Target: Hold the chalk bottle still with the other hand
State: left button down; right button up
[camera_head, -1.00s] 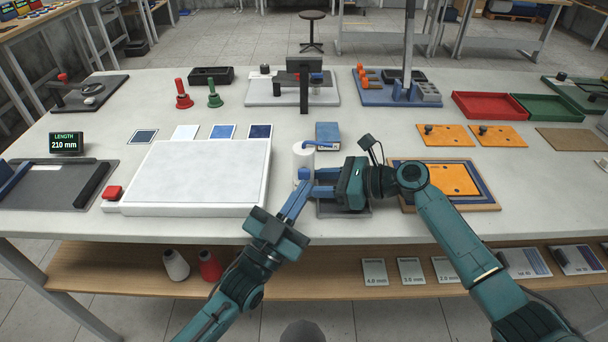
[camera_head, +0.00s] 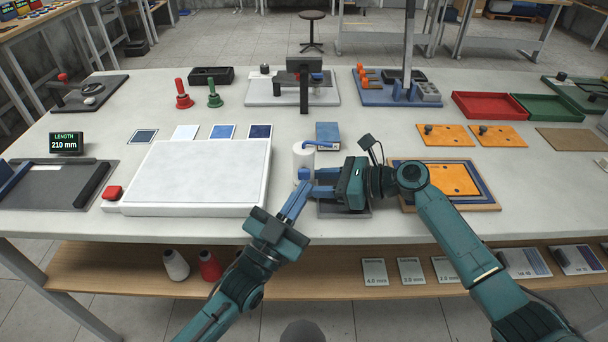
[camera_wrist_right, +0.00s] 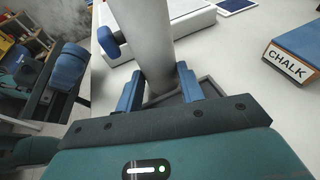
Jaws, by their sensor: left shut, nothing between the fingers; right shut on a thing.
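The chalk bottle is a white upright cylinder (camera_head: 303,158) right of the large white slab; in the right wrist view it rises between the blue fingers (camera_wrist_right: 150,40). My right gripper (camera_head: 315,183) is shut on its lower part, reaching in from the right; it also shows in the right wrist view (camera_wrist_right: 158,84). My left gripper (camera_head: 302,185) is shut and empty at the bottle's near left side. Its blue fingertip (camera_wrist_right: 108,41) is close beside the bottle in the right wrist view; I cannot tell whether it touches. The bottle's base is partly hidden by the fingers.
A blue-topped box labelled CHALK (camera_wrist_right: 292,62) stands behind the bottle, also in the head view (camera_head: 328,135). The white slab (camera_head: 198,178) with a red button (camera_head: 113,192) lies left. An orange plate (camera_head: 447,180) in a frame lies right, near my right arm.

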dwell(0.7)
pick_arm(q)
jog(key=shift+w, duration=0.4)
jog(key=shift+w, duration=0.55)
pick_arm(e)
jog(key=shift+s, duration=0.1)
dwell(0.7)
pick_arm(q)
jog(key=shift+s+f, duration=0.1)
jog(key=shift+s, duration=0.8)
jog(key=shift+s, duration=2.5)
